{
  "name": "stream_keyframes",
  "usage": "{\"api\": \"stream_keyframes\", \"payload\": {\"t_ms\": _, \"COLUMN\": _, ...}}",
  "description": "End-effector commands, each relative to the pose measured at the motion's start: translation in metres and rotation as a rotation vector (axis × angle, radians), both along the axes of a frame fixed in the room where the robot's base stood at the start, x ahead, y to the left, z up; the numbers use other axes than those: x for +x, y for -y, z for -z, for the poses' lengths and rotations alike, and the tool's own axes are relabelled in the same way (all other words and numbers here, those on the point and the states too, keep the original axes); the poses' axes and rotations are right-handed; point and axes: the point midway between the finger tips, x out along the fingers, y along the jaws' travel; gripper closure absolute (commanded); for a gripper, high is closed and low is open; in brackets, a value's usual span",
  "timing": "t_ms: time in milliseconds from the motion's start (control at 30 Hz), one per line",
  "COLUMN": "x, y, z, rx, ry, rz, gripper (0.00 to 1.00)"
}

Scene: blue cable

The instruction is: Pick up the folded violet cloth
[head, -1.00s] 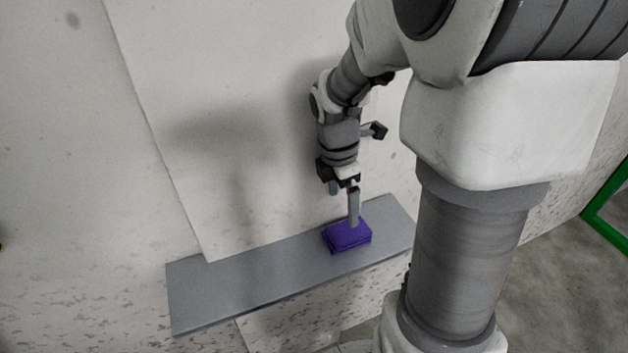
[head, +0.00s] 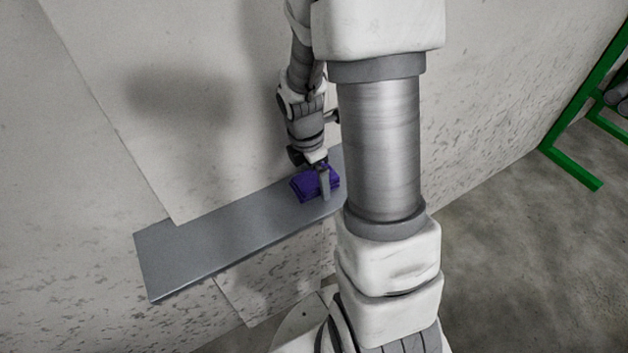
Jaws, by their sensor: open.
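The folded violet cloth (head: 303,187) lies on the grey shelf (head: 215,239), near the part of the shelf that my arm hides. My gripper (head: 318,183) is open and points down at the cloth. One finger shows in front of the cloth's near side, low by the shelf. The other finger is hidden behind the cloth or the gripper body, so I cannot tell whether the fingers touch the cloth.
The shelf is fixed along a pale wall (head: 90,130), and its left part is bare. My own arm covers its right end. A green frame (head: 570,165) stands on the concrete floor (head: 510,250) at the right.

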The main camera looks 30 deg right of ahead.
Motion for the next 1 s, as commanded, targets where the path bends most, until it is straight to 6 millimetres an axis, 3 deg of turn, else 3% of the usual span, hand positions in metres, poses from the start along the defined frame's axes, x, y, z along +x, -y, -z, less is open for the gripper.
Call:
{"api": "stream_keyframes", "payload": {"t_ms": 100, "x": 0.0, "y": 0.0, "z": 0.0, "rx": 0.0, "ry": 0.0, "rz": 0.0, "gripper": 0.04}}
{"api": "stream_keyframes", "payload": {"t_ms": 500, "x": 0.0, "y": 0.0, "z": -0.001, "rx": 0.0, "ry": 0.0, "rz": 0.0, "gripper": 0.73}}
{"api": "stream_keyframes", "payload": {"t_ms": 800, "x": 0.0, "y": 0.0, "z": -0.003, "rx": 0.0, "ry": 0.001, "rz": 0.0, "gripper": 0.74}}
{"api": "stream_keyframes", "payload": {"t_ms": 1000, "x": 0.001, "y": 0.0, "z": -0.023, "rx": -0.001, "ry": 0.004, "rz": 0.001, "gripper": 0.74}}
